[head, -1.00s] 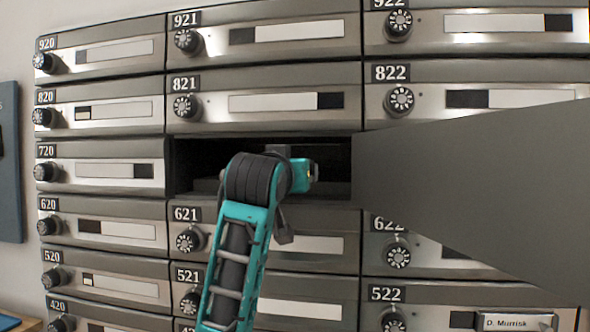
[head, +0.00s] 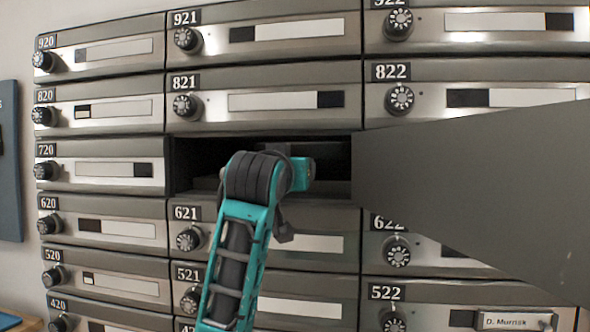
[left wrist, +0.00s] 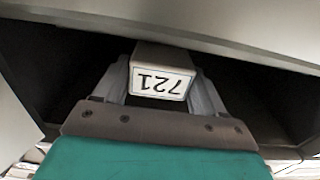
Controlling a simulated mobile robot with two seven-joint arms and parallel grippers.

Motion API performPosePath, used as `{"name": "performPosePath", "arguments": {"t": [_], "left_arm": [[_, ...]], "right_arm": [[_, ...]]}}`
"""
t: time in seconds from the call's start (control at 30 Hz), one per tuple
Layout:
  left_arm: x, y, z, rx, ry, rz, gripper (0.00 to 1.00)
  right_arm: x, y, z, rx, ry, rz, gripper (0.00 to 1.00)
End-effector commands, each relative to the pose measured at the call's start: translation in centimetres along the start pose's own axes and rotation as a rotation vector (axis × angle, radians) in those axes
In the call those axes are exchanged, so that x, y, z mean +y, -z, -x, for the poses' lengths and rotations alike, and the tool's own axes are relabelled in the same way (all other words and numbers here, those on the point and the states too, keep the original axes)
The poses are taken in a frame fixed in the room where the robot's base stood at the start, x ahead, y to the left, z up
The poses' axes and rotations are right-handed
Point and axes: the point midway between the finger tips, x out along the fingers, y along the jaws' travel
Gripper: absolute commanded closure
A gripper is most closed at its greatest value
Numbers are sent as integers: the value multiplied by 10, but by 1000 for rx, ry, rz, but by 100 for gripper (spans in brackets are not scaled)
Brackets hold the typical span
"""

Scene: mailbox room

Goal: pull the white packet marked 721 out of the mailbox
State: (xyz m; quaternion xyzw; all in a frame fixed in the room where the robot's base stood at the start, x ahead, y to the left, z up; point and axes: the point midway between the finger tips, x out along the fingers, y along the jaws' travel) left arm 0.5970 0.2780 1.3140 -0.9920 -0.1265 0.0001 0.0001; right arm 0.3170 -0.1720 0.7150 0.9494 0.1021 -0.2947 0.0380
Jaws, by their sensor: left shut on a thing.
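The white packet (left wrist: 162,78) shows the number 721 upside down on its end face in the left wrist view. My left gripper (left wrist: 163,70) has a grey finger on each side of it and is shut on it. The packet's front end is at the mouth of the open mailbox (left wrist: 255,100), and its rear is hidden inside. In the head view the open mailbox (head: 335,160) is a dark slot below box 821. My left wrist and forearm cover part of it and hide the packet and fingers. My right gripper is not in view.
The mailbox's grey door (head: 480,185) stands open to the right and sticks out toward me. Closed boxes with round knobs surround the slot, such as box 821 (head: 265,102) above and box 621 (head: 320,244) below. Space left of my arm is free.

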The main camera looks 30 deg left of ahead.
Motion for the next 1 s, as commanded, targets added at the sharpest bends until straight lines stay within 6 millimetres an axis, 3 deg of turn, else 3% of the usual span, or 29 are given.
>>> {"name": "performPosePath", "arguments": {"t": [0.37, 1.0], "left_arm": [[0, 6, 8, 4, 0, 0, 59], [0, 7, 97, 4, -2, 1, 59]], "right_arm": [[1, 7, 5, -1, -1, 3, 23], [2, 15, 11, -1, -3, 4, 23]]}}
